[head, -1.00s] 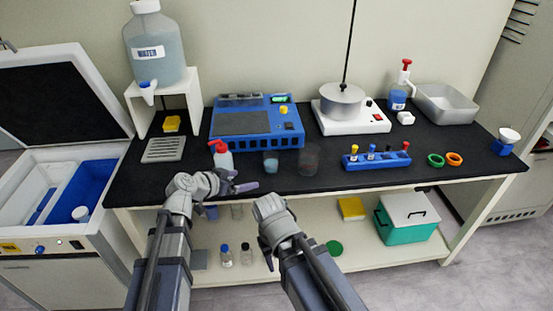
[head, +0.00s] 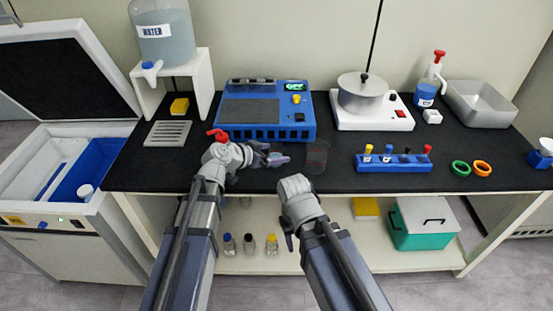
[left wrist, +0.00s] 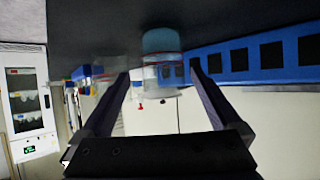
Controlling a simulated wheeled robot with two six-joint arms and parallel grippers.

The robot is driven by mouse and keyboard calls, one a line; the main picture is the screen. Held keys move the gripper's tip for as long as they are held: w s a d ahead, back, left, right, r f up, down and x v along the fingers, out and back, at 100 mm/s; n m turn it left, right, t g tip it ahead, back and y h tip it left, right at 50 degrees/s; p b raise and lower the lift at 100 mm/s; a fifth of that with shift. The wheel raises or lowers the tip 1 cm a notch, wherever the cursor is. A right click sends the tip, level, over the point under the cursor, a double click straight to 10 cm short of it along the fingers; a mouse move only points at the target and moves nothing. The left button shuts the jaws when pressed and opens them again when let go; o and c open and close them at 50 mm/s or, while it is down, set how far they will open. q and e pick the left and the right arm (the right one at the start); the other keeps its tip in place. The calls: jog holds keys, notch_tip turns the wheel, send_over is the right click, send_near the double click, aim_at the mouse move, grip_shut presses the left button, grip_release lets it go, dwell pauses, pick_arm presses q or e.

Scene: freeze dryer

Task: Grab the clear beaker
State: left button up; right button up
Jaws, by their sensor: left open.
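A clear, empty-looking beaker (head: 317,157) stands on the black bench top, right of my left gripper (head: 275,158) in the head view. A second beaker with blue liquid (left wrist: 161,42) shows in the left wrist view, lined up between the open fingers of my left gripper (left wrist: 160,70). I cannot tell whether the fingers are beside it or just short of it; in the head view the gripper mostly hides it. A see-through shape, perhaps the clear beaker (left wrist: 107,70), is left of it there. My right gripper (head: 289,238) is low before the bench, its jaws unclear.
A blue device (head: 266,132) stands behind the left gripper. A blue vial rack (head: 393,163) is right of the clear beaker. A red-capped bottle (head: 217,135) is behind my left wrist. A lower shelf (head: 330,235) holds several bottles and a green box (head: 422,228).

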pick_arm(q)
jog(key=shift+b+x, duration=1.3)
jog(key=shift+x, duration=1.35)
jog(key=shift+a, duration=0.25)
jog(key=shift+c, duration=0.4)
jog(key=c, duration=1.4)
jog(key=shift+r+p, duration=0.25)
jog(key=shift+p, duration=0.05)
jog(key=shift+c, duration=0.2)
notch_tip(320, 180, up, 10)
jog(key=p, duration=0.9)
jog(key=shift+f+p, duration=0.2)
jog(key=shift+p, duration=0.1)
